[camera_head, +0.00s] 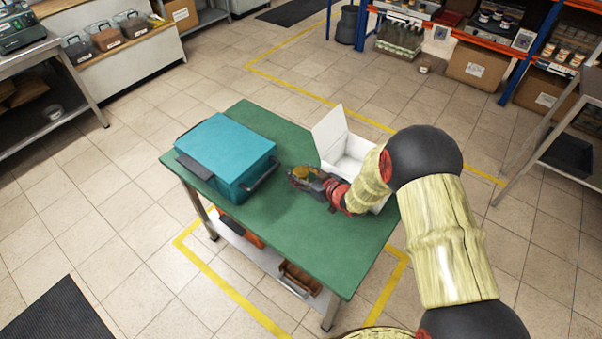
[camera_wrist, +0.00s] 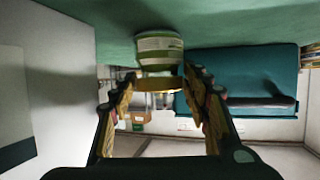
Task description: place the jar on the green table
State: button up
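The jar (camera_wrist: 160,52) has a green and white label and a gold lid; in the wrist view it shows lid downward, as that picture is upside down. My gripper (camera_wrist: 160,76) has one finger at each side of the jar, with the tips against its sides, and looks shut on it. In the head view my gripper (camera_head: 308,178) is low over the middle of the green table (camera_head: 310,245), and the jar is mostly hidden there. The jar's base is close to the green top; I cannot tell whether it touches.
A teal case (camera_head: 228,150) stands on the table's left part. An open white box (camera_head: 345,150) is at the back right, close to my gripper. The front of the tabletop is clear. Shelves with jars (camera_head: 400,35) stand at the back right.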

jog(key=shift+r, duration=0.1)
jog(key=shift+s+d+r, duration=0.1)
jog(key=shift+s+r, duration=0.05)
jog(key=p+v, duration=0.3)
jog(key=v, duration=0.8)
jog(key=shift+s+d+p, duration=0.25)
jog(key=shift+p, duration=0.15)
